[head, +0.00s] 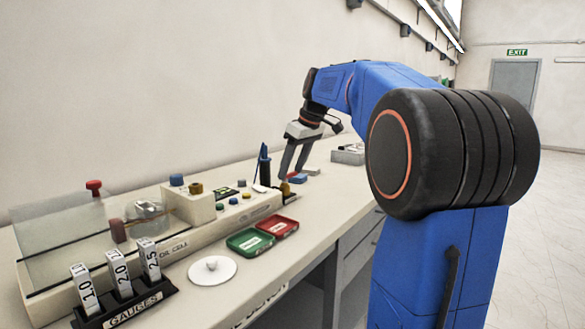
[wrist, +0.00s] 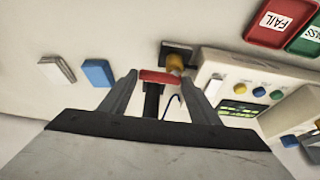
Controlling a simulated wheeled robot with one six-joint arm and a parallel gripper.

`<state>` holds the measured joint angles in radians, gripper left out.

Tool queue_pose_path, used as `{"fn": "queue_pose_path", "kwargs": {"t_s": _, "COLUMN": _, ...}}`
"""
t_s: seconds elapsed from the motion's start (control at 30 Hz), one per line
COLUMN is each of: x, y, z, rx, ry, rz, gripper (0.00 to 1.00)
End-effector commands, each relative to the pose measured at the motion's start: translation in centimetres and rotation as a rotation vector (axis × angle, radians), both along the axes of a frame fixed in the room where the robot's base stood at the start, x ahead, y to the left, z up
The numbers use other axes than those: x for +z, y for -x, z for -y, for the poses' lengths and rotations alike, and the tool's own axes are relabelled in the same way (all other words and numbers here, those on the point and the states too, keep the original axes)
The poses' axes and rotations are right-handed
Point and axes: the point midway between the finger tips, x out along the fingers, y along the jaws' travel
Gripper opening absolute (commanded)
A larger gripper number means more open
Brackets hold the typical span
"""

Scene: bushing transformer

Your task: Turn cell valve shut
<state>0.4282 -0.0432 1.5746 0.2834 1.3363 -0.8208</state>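My gripper (wrist: 160,78) points down at the bench with its two fingers spread apart. It also shows in the head view (head: 290,172), by the far end of the cell unit. A red bar (wrist: 158,76), which looks like the valve handle, lies between the fingertips in the wrist view and nearly spans the gap. I cannot tell whether the fingers touch it. A brass-coloured cylinder (wrist: 175,62) on a black base is right beside the bar. The cell unit (head: 232,217) carries coloured buttons and a small screen.
A blue block (wrist: 98,72) and a white block (wrist: 57,70) lie close by. A dark upright holder (head: 265,165) stands near the fingers. Green (head: 248,242) and red (head: 278,226) trays, a white dish (head: 212,270) and the gauges rack (head: 122,302) are nearer on the bench.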

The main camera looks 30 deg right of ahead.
Motion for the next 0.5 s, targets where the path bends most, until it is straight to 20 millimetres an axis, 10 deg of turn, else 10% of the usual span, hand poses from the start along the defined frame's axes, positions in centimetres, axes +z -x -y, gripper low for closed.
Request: {"fn": "queue_pose_path", "kwargs": {"t_s": 0.5, "x": 0.89, "y": 0.31, "z": 0.16, "rx": -0.001, "ry": 0.0, "rz": 0.001, "gripper": 0.73}}
